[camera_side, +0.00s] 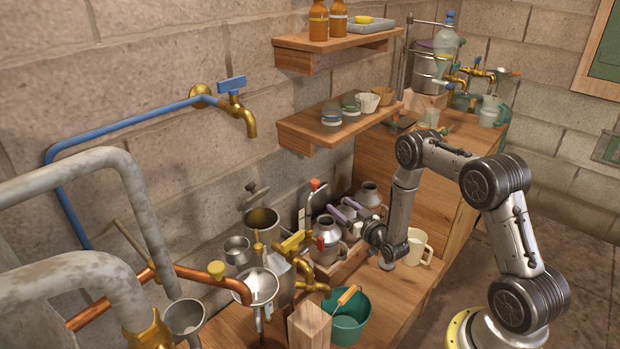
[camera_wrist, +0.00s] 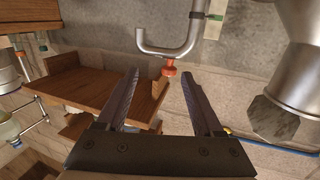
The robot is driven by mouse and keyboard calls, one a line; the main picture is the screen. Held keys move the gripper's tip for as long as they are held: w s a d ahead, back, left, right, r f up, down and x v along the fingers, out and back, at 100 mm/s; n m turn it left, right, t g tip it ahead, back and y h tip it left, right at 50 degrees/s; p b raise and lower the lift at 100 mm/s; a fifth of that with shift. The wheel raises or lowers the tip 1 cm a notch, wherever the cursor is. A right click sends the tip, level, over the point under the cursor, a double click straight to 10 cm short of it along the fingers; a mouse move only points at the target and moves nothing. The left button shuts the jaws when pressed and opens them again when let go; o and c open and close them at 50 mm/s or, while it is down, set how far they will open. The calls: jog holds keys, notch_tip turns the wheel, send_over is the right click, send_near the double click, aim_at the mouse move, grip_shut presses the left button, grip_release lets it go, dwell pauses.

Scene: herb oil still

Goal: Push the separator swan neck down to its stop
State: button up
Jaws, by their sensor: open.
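What I take to be the separator swan neck is a grey metal pipe bent into a hook with an orange-red knob on its bend. In the wrist view the swan neck (camera_wrist: 193,35) lies beyond my fingertips, its knob just past the gap between them. In the side view only the knob and a short length of the swan neck (camera_side: 314,186) show clearly, left of my gripper. My gripper (camera_side: 337,207) has two dark, parallel fingers, spread apart and empty. In the wrist view my gripper (camera_wrist: 160,76) is apart from the pipe. The neck's lower end is hidden.
Metal cans (camera_side: 327,236) crowd the bench beneath my gripper. A brass tap (camera_side: 292,243) and teal bucket (camera_side: 350,322) stand in front, and a cream mug (camera_side: 418,247) to the right. A wooden shelf (camera_side: 335,128) is above. The stone wall is close behind.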

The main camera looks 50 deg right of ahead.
jog(key=w+d+r, duration=0.2)
jog(key=w+r, duration=0.1)
jog(key=w, duration=1.2)
jog(key=shift+t, duration=0.3)
jog(key=shift+r, duration=0.1)
grip_shut()
dwell(0.8)
